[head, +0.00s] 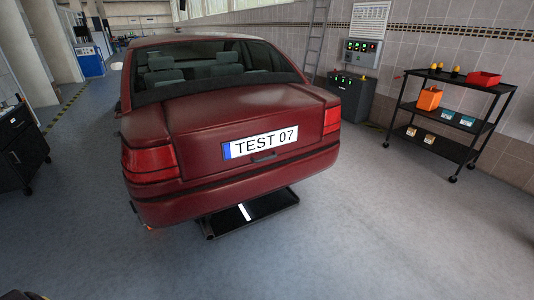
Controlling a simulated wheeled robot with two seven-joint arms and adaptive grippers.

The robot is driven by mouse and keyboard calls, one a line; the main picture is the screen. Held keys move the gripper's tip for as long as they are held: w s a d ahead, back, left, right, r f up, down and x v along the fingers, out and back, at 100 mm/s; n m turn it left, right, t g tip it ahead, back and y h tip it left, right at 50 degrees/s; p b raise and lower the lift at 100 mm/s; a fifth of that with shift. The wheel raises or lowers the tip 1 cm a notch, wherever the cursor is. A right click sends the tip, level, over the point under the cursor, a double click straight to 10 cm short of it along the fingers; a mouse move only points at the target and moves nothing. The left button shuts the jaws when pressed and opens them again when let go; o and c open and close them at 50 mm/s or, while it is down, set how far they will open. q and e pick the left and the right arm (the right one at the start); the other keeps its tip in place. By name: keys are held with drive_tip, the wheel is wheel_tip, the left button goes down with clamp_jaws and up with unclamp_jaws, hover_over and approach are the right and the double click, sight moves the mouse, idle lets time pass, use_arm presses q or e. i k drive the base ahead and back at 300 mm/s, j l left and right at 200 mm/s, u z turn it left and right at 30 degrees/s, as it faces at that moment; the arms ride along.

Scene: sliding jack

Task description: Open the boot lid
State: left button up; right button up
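A dark red car stands in the middle of the head view with its rear towards me. Its boot lid (212,128) is down, flush with the car body. A white plate reading TEST 07 (260,142) sits on the rear face of the lid. A small dark handle (264,157) is just below the plate. Neither of my grippers can be made out; only a small dark shape shows at the bottom left edge, and I cannot tell what it is.
A low black platform (275,207) juts out under the rear bumper (240,190). A black wheeled cabinet (20,148) stands at left. A shelf trolley (440,143) with boxes stands at right by the wall. The grey floor before the car is clear.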

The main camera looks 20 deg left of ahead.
sight(212, 132)
drive_tip(key=i+l+u, duration=0.15)
drive_tip(key=i, duration=0.25)
drive_tip(key=i+u, duration=0.2)
drive_tip(key=i, duration=0.2)
drive_tip(key=i+l+u, duration=0.15)
drive_tip(key=i, duration=0.25)
drive_tip(key=l, duration=0.1)
